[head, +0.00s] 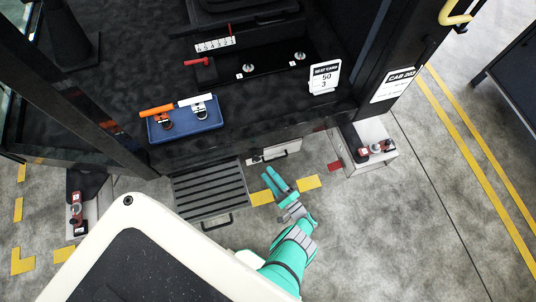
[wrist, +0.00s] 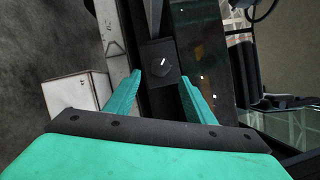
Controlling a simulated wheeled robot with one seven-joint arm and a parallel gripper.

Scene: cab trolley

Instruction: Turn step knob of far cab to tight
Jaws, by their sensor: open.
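In the wrist view a dark knob (wrist: 160,74) with a short white pointer mark sits on a dark square plate. My gripper (wrist: 161,80) is open, with one teal fingertip to each side of the knob in the picture. I cannot tell whether the fingers reach around it or stop short. In the head view my gripper (head: 267,175) is low in front of the cab, right of the ribbed step (head: 210,188). The knob cannot be made out there. The cab carries a sign "CAB 203" (head: 393,86). I cannot tell the knob's setting words.
A blue tray (head: 187,128) with an orange-handled and a white-handled item lies on the cab floor. White boxes with red-and-grey fittings stand left (head: 90,205) and right (head: 366,142) of the step. A dark cabinet (head: 510,70) is at the right edge. Floor at lower right is clear.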

